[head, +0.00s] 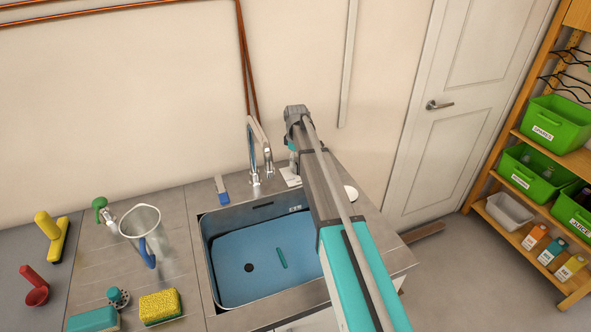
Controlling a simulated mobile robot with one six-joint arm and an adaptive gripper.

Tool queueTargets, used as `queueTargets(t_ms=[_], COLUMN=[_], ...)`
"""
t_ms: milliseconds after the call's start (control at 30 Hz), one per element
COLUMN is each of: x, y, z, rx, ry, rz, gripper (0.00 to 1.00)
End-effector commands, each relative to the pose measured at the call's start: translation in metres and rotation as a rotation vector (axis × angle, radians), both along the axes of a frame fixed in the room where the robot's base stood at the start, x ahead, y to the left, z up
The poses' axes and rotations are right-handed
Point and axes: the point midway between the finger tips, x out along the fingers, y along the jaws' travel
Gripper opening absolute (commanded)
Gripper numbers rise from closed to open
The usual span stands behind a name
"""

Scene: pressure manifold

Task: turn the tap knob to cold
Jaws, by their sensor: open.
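A chrome tap (260,147) with a tall curved spout stands at the back rim of the sink (225,290). Small metal fittings stand at its base; the knob and its hot or cold setting are too small to make out. My arm reaches from the lower right over the sink's right side, and its far joint is just right of the tap. My gripper is not visible, apparently hidden behind the arm. No contact with the tap can be seen.
A glass jug (140,229), yellow sponge (160,307), teal block (95,320) and green-headed item (100,203) stand left of the sink. A blue-and-grey item (221,190) lies left of the tap. The wall (120,100) is close behind. A teal strip (282,258) lies in the basin.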

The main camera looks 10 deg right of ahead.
Motion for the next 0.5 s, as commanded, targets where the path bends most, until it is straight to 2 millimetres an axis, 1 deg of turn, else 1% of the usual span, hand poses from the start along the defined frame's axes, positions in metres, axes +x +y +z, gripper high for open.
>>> queueTargets(t_ms=[33,200,500], x=[0.000,0.000,0.000], y=[0.000,0.001,0.001], z=[-0.008,-0.018,-0.026], rx=[0.000,0.000,0.000], ry=[0.000,0.000,0.000], rz=[0.000,0.001,0.001], gripper=[0.88,0.88,0.88])
